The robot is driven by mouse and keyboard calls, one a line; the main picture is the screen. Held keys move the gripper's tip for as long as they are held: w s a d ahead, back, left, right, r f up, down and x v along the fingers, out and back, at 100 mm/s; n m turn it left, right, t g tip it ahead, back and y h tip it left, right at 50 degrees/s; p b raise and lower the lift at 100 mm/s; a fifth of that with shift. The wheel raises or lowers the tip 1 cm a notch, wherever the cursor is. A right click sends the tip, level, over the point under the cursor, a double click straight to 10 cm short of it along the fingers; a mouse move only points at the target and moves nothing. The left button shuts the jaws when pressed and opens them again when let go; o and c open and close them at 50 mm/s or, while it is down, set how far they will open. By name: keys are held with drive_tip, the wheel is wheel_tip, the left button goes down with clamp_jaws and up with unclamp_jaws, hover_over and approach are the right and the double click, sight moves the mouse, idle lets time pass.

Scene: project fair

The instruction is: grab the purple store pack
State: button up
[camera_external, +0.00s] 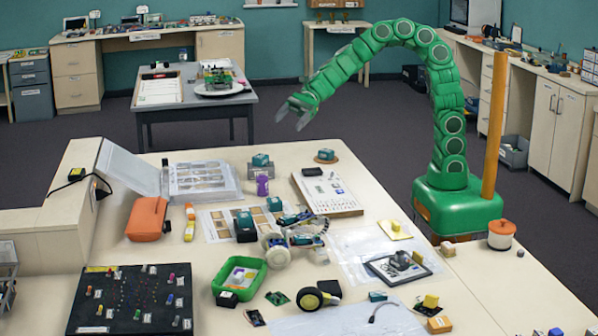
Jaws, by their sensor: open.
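The purple store pack (262,185) is a small upright purple block near the back middle of the big table. It stands just right of a clear compartment box and in front of a grey holder with a teal piece. My gripper (288,114) is at the end of my green arm, above and to the right of the purple pack. Its two grey fingers are apart, point down and left, and hold nothing. The pack and the gripper are well apart.
A white board (325,193) lies right of the pack. A clear compartment box (202,181) sits left of it, and a teal block on a grey holder (260,165) is behind it. A wheeled robot kit (277,252) and a green tray (239,292) are nearer the front.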

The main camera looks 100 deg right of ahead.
drive_tip(key=w+d+f+m+t+h, duration=0.1)
drive_tip(key=w+d+f+m+h, duration=0.1)
drive_tip(key=w+d+f+m, duration=0.3)
approach(258, 189)
drive_tip(key=shift+w+a+f, duration=0.3)
drive_tip(key=shift+a+f, duration=0.3)
drive_tip(key=shift+f, duration=0.1)
drive_tip(key=shift+x, duration=1.1)
drive_tip(key=shift+w+d+x, duration=0.1)
drive_tip(key=shift+x, duration=0.6)
drive_tip(key=shift+w+d+x, duration=0.1)
drive_tip(key=shift+x, duration=0.6)
drive_tip(key=shift+w+a+f, duration=0.15)
drive_tip(key=shift+w+a, duration=0.2)
drive_tip(key=shift+w, duration=0.2)
drive_tip(key=shift+w+a+f, duration=0.1)
drive_tip(key=shift+w+a, duration=0.25)
drive_tip(key=shift+w, duration=0.25)
drive_tip(key=c, duration=1.1)
